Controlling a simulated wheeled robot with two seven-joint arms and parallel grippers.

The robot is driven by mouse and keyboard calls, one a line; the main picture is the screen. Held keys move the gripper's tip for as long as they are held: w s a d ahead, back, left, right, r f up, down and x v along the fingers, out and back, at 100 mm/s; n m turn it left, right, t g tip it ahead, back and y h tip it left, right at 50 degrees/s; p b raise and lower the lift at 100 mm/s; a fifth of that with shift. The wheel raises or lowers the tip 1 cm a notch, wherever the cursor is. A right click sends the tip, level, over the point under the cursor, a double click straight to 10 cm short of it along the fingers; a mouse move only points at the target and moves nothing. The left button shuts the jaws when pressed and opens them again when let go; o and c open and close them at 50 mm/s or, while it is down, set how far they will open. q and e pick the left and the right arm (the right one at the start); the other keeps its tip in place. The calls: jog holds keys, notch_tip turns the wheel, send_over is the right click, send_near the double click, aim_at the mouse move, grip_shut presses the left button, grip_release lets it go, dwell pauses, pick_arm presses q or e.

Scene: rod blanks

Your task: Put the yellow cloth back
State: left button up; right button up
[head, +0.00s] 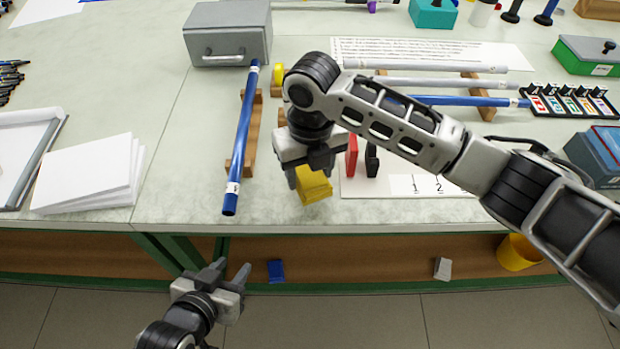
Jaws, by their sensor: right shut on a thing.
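The yellow cloth (313,185) is a folded bundle near the front edge of the bench. My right gripper (308,178) is shut on it from above, and its fingers hide part of the cloth. I cannot tell whether the cloth touches the bench top. My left gripper (236,274) is low in front of the bench, with its fingers apart and nothing between them.
Left of the cloth a blue rod (243,135) lies on a wooden rest (252,150). A red block (351,156) and a black one stand close to its right on a numbered white card (430,186). A yellow bin (518,252) is on the lower shelf.

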aim_at(310, 182)
jog(key=shift+w+f, duration=0.1)
jog(key=shift+f, duration=1.6)
jog(key=shift+f, duration=0.15)
jog(key=o, duration=0.9)
notch_tip(310, 182, up, 12)
jog(key=shift+d+r, duration=0.15)
jog(key=shift+r, duration=0.05)
